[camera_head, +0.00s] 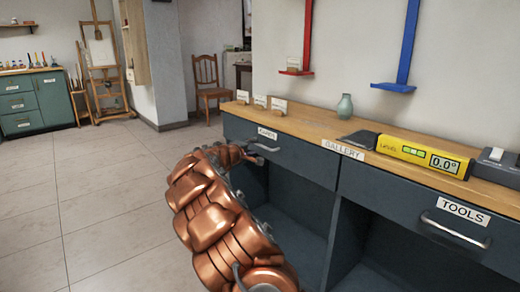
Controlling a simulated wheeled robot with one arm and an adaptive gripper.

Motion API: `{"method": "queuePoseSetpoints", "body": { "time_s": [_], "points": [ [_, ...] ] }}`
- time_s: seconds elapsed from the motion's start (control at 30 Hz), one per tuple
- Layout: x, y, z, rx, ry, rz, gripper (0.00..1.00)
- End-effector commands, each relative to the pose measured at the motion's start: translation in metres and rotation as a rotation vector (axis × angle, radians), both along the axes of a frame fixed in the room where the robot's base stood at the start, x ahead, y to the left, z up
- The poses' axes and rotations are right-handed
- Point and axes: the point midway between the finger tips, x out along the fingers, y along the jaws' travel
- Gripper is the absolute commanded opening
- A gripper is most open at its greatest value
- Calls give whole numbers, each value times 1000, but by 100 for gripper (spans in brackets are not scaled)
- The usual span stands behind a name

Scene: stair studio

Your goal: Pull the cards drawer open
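The cards drawer (300,160) is the dark blue-grey left drawer under the wooden counter, with a small white label (267,133) near its left end. Its front looks flush with the cabinet. A metal handle (265,147) shows below the label, partly hidden by my gripper. My copper arm reaches up from the bottom middle, and my gripper (254,153) is at the left end of the drawer, close to the handle. The fingers are small and partly hidden, so I cannot tell whether they are around the handle or touching it.
The tools drawer (420,218) is to the right, with its own handle (455,232). Open cubbies lie below. The counter (310,124) holds small cards, a green vase (345,106) and a yellow level (424,155). Tiled floor (100,190) to the left is clear.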

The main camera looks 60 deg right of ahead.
Motion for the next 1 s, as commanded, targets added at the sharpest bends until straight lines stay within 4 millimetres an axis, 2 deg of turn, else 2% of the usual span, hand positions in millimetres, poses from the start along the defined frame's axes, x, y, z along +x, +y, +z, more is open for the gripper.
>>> {"method": "queuePoseSetpoints", "body": {
  "time_s": [0.5,0.73,1.0],
  "points": [
    [6,-52,-11,2,-2,-1,37],
    [7,-63,-12,2,-2,-3,37],
    [7,-64,-12,1,-2,-4,37]
  ]
}}
